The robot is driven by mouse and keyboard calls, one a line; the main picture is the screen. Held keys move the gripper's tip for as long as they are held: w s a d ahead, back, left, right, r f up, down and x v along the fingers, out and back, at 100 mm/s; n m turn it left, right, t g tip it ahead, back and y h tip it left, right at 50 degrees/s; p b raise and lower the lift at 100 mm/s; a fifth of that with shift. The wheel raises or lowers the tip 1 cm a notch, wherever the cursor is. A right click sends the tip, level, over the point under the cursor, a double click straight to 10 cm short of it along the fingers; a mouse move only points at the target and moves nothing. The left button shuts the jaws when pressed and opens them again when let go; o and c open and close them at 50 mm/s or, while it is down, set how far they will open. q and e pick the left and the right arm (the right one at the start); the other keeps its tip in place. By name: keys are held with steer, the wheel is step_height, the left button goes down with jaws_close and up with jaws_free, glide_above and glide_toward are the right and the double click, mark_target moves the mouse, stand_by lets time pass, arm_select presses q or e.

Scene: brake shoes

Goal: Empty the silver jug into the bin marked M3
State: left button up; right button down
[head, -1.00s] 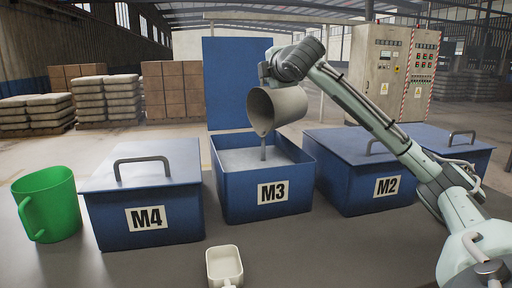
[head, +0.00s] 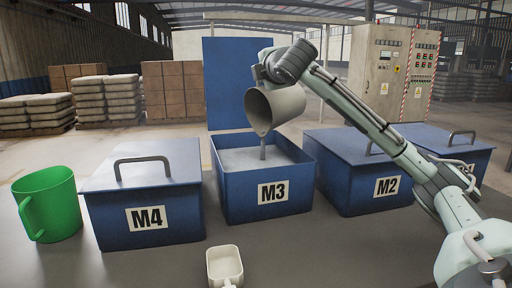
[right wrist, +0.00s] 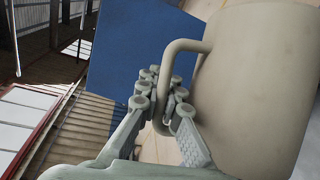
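The silver-grey jug (head: 278,106) is tilted mouth-down over the open bin marked M3 (head: 240,198). A grey stream runs from its lip into the grey contents of the bin. My right gripper (right wrist: 165,105) is shut on the jug's handle, and the jug's side (right wrist: 250,85) fills the right of the right wrist view. In the head view the gripper is mostly hidden behind the jug and arm. M3's blue lid (head: 238,75) stands upright behind it. My left gripper is not in view.
Closed bins M4 (head: 143,215) and M2 (head: 355,190) flank M3, with another closed blue bin (head: 450,148) at far right. A green jug (head: 48,203) stands at left.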

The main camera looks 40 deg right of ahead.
steer(key=shift+w+a+r+n+t+h, duration=0.15)
steer(key=shift+a+n, duration=0.4)
steer(key=shift+a, duration=0.35)
steer(key=shift+w+a+n+t+h, duration=0.15)
steer(key=shift+a+n, duration=0.4)
steer(key=shift+a, duration=0.35)
stand_by(0.8)
steer(key=shift+a+f+n+t+h, duration=0.15)
steer(key=shift+a+n+t, duration=0.1)
steer(key=shift+a+n, duration=0.4)
steer(key=shift+a+f+n+t+h, duration=0.15)
steer(key=shift+a+n+t, duration=0.15)
steer(key=shift+a, duration=0.5)
steer(key=d+m, duration=0.1)
steer(key=d, duration=0.1)
steer(key=d+m+g, duration=0.1)
steer(key=d, duration=0.1)
steer(key=d+m+y, duration=0.1)
steer(key=d+m, duration=0.1)
steer(key=shift+s+d+r+g, duration=0.2)
steer(key=shift+s+d+g, duration=0.15)
steer(key=shift+s, duration=0.05)
steer(key=shift+w, duration=0.1)
